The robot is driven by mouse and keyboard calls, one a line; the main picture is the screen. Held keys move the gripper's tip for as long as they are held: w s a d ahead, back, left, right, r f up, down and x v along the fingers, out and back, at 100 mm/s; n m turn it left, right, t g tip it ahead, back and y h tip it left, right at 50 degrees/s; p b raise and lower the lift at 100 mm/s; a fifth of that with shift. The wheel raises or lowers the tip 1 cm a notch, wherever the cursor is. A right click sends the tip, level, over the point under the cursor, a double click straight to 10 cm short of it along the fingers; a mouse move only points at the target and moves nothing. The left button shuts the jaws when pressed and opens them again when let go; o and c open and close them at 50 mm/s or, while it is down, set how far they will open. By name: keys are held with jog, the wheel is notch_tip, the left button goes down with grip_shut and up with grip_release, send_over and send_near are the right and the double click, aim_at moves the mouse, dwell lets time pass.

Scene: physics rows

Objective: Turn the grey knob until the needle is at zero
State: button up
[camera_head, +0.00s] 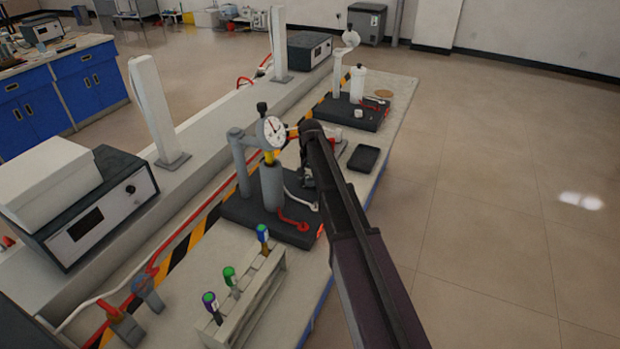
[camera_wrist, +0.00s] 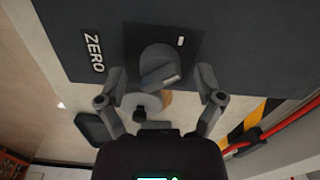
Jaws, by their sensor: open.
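The grey knob (camera_wrist: 155,62) sits on a dark panel marked ZERO (camera_wrist: 94,52) in the wrist view. A small white mark lies on the panel right of the knob. My gripper (camera_wrist: 162,77) is open, with one finger on each side of the knob; I cannot tell whether they touch it. The white dial gauge (camera_head: 271,132) is on a stand in the head view. Its needle shows as a small dark line, too small to read against zero. My gripper (camera_head: 308,182) is right of the gauge's grey cylinder (camera_head: 271,188), and the knob is hidden there.
A rack (camera_head: 245,300) with several coloured-capped tubes stands in front of the gauge. A black tray (camera_head: 363,158) lies right of it. Another dark-based stand (camera_head: 350,114) is farther back. A white post (camera_head: 155,110) and red cables run along the bench's left side.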

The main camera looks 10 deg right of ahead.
jog(key=shift+m, duration=1)
notch_tip(320, 180, up, 14)
jog(key=p, duration=1.4)
jog(key=s+n, duration=0.6)
jog(key=s, duration=2.1)
jog(key=shift+s+n, duration=0.35)
jog(key=shift+n, duration=0.05)
jog(key=shift+f, duration=0.1)
jog(key=shift+s, duration=0.75)
